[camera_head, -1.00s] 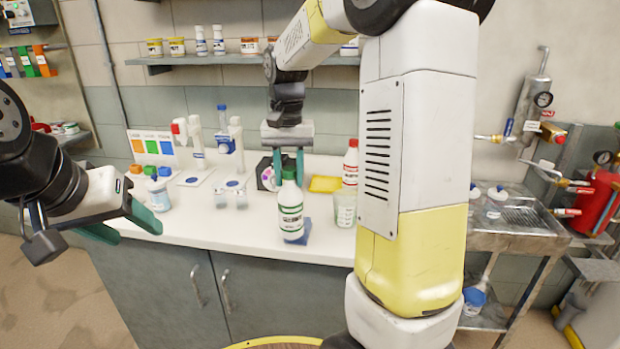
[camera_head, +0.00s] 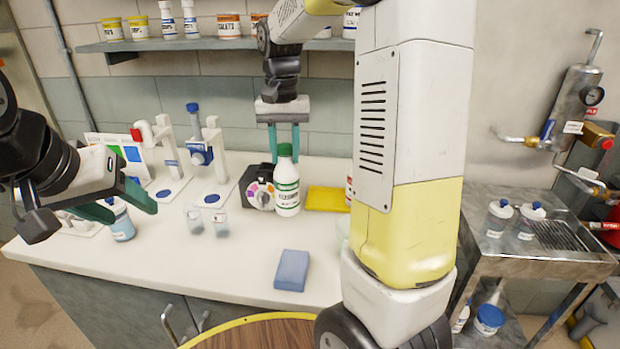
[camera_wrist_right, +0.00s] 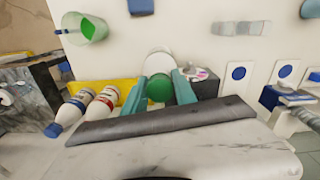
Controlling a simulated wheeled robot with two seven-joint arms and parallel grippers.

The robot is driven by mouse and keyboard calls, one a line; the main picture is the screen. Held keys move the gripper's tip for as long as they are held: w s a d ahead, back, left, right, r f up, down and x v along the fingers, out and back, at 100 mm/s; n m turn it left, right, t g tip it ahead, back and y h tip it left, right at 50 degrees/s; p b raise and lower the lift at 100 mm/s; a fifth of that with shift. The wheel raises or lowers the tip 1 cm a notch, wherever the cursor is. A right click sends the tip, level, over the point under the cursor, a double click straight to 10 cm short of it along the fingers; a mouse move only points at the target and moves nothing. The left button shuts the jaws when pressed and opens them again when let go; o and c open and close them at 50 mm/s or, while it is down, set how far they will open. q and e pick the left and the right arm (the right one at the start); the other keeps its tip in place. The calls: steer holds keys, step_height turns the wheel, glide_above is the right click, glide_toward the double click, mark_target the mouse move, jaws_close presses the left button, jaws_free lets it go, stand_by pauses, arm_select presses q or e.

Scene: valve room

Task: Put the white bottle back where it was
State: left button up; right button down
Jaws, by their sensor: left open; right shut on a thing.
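The white bottle (camera_head: 286,190) has a green cap and a green-and-white label. It is upright, and my right gripper (camera_head: 284,148) is shut on its cap end from above. In the right wrist view the green cap (camera_wrist_right: 160,88) sits between the teal fingers (camera_wrist_right: 158,90). The bottle is in front of the yellow pad and beside the black dial device; whether its base touches the counter cannot be told. My left gripper (camera_head: 128,200) is open and empty at the left, above the counter by a blue-and-white bottle (camera_head: 120,222).
A blue sponge (camera_head: 292,270) lies on bare counter in front. A yellow pad (camera_head: 327,199) lies behind, right of the dial device (camera_head: 258,188). Red-labelled bottles (camera_wrist_right: 100,105) and a green beaker (camera_wrist_right: 85,28) show in the wrist view.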

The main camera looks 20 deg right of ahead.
steer(key=w+d+f, duration=0.2)
steer(key=w+d, duration=0.1)
steer(key=d, duration=0.4)
steer(key=w+d+f, duration=0.3)
steer(key=w+d, duration=0.1)
steer(key=d, duration=0.3)
steer(key=shift+w, duration=0.2)
steer(key=c, duration=1)
jaws_free()
steer(key=shift+f, duration=0.1)
